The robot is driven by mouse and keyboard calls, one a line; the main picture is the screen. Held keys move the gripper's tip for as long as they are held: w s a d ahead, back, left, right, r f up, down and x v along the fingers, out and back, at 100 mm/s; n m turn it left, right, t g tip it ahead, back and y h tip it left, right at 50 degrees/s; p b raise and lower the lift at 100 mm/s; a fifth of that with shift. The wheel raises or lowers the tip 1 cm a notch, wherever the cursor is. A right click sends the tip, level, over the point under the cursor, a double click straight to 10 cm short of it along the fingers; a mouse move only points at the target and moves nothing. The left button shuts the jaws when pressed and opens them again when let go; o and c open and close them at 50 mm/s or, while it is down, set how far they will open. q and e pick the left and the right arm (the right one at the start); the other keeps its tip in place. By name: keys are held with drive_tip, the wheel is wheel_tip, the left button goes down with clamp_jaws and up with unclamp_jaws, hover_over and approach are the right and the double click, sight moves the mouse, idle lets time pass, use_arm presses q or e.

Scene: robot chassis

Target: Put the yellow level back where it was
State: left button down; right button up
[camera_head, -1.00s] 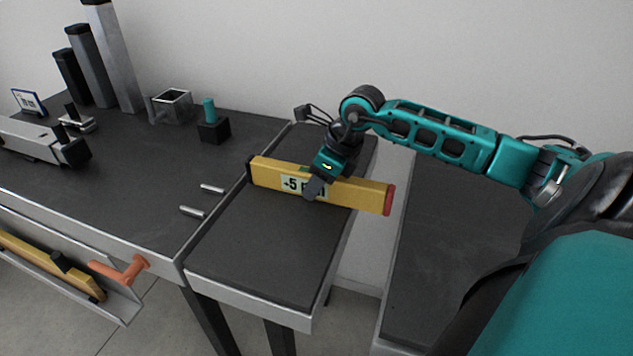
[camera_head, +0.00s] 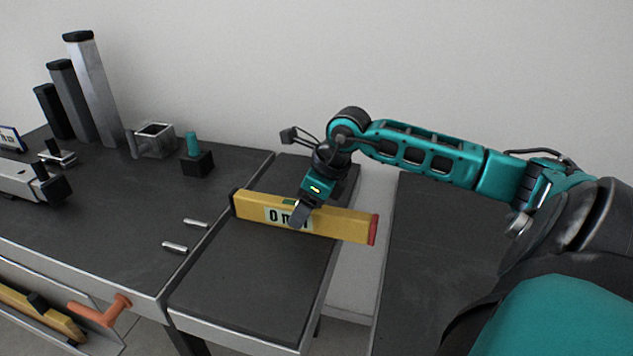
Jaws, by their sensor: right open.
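The yellow level (camera_head: 340,223) has a red right end, a dark left end and a label that reads about "0 m", partly hidden by my gripper. It lies lengthwise across the small dark side table (camera_head: 240,300), its right end reaching past that table's right edge. My right gripper (camera_head: 299,221) points down at the middle of the level, one finger in front of its face. The jaws are open; the far finger is hidden, and I cannot tell if they touch it. My left gripper is out of view.
The larger workbench (camera_head: 110,235) at left holds two metal pins (camera_head: 185,235), a black block with a teal knob (camera_head: 197,160), an open box (camera_head: 155,140) and several tall columns (camera_head: 92,85). A front tray (camera_head: 50,318) holds another yellow bar (camera_head: 35,312) beside an orange handle (camera_head: 100,312). Another dark surface (camera_head: 430,250) lies right.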

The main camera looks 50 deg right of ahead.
drive_tip(key=v, duration=0.7)
drive_tip(key=shift+p+v, duration=0.5)
drive_tip(key=shift+v, duration=0.4)
drive_tip(key=shift+s+r, duration=0.25)
drive_tip(key=shift+r, duration=0.2)
